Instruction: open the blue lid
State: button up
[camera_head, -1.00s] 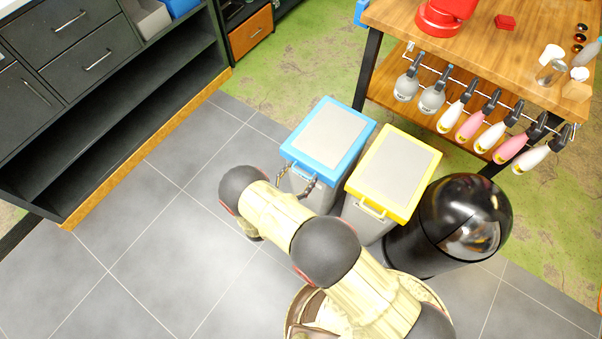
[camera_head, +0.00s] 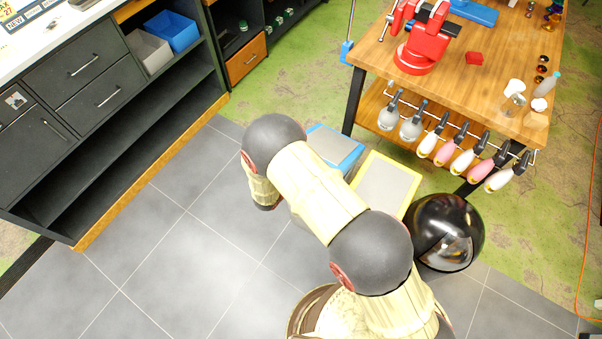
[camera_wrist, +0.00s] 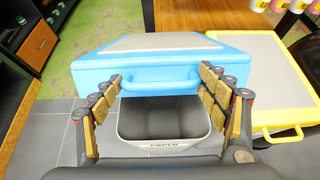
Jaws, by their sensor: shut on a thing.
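The blue lid (camera_head: 336,146) has a grey top panel and is partly hidden behind my arm in the head view. In the wrist view the blue lid (camera_wrist: 150,68) is raised at its front, and the grey bin (camera_wrist: 165,122) below it shows its open, empty-looking inside. The bin's front bears a partly readable label. My gripper (camera_wrist: 162,84) has its fingers at both ends of the lid's blue front handle (camera_wrist: 160,88) and is shut on it. In the head view my arm hides the gripper.
A bin with a yellow lid (camera_head: 388,184) stands close on the right, with a black round-topped bin (camera_head: 448,232) beyond it. A wooden workbench (camera_head: 480,85) with hanging bottles stands behind. A dark cabinet (camera_head: 120,130) is at left. Grey floor is clear between.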

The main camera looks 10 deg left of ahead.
jog(key=w+d+r+g+y+p, duration=0.1)
jog(key=w+d+r+g+p, duration=0.3)
jog(key=w+r+p, duration=0.4)
notch_tip(320, 180, up, 3)
jog(key=shift+w+d+f+y, duration=0.1)
jog(key=shift+w+d+y, duration=0.2)
jog(key=shift+w, duration=0.95)
jog(key=shift+o, duration=0.2)
jog(key=w+d+r+p, duration=0.2)
jog(key=w, duration=0.4)
jog(key=w+d+r+p, duration=0.2)
jog(key=w, duration=0.4)
jog(key=shift+d+r, duration=0.25)
jog(key=shift+d, duration=0.1)
jog(key=o, duration=1.7)
jog(key=shift+s, duration=0.1)
jog(key=shift+c, duration=0.2)
jog(key=v, duration=1.2)
